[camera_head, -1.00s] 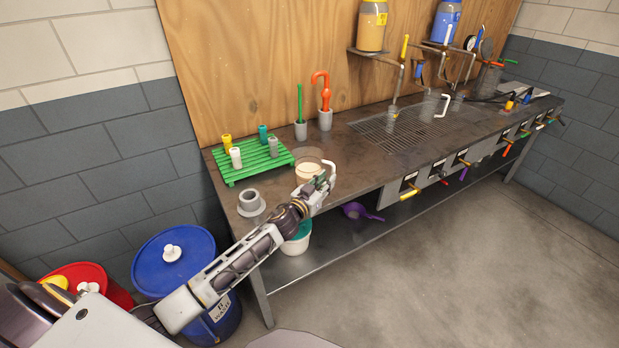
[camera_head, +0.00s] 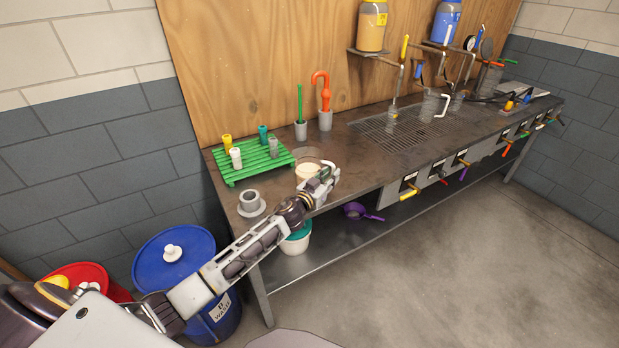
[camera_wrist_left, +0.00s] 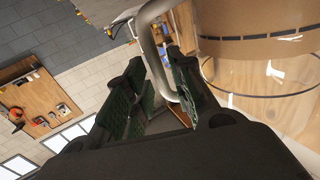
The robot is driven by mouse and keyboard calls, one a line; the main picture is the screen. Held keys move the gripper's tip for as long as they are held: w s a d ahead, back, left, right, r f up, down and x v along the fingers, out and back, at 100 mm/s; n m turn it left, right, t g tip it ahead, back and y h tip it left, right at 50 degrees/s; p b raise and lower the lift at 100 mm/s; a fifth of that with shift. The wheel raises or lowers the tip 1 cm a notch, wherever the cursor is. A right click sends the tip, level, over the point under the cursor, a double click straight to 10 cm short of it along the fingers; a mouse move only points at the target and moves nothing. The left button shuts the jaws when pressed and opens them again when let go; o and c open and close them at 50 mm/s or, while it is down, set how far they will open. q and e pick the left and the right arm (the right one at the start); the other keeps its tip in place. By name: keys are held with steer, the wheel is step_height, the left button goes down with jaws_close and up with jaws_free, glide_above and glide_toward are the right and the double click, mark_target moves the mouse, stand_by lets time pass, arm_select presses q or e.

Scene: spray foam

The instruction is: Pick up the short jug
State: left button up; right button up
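The short jug (camera_head: 307,172) is clear, with tan contents, and stands on the steel bench beside the green rack. Its upper part shows large at the right of the left wrist view (camera_wrist_left: 265,50). Its grey loop handle (camera_wrist_left: 160,58) runs down between the fingers of my left gripper (camera_wrist_left: 158,98). The fingers are apart, with the handle closer to the right-hand finger. In the head view, my left gripper (camera_head: 322,181) is in front of the jug and hides part of it. My right gripper is not in view.
A green rack (camera_head: 232,178) with several small bottles and a grey cup (camera_head: 249,199) stand left of the jug. Grey holders with a green tool (camera_head: 300,112) and an orange tool (camera_head: 325,95) stand behind.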

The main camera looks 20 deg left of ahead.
arm_select(q)
steer(key=shift+w+d, duration=0.1)
steer(key=shift+w, duration=0.6)
steer(key=shift+w+d, duration=0.1)
steer(key=shift+w, duration=0.25)
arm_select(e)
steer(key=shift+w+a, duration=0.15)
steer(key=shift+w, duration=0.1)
arm_select(q)
jaws_close()
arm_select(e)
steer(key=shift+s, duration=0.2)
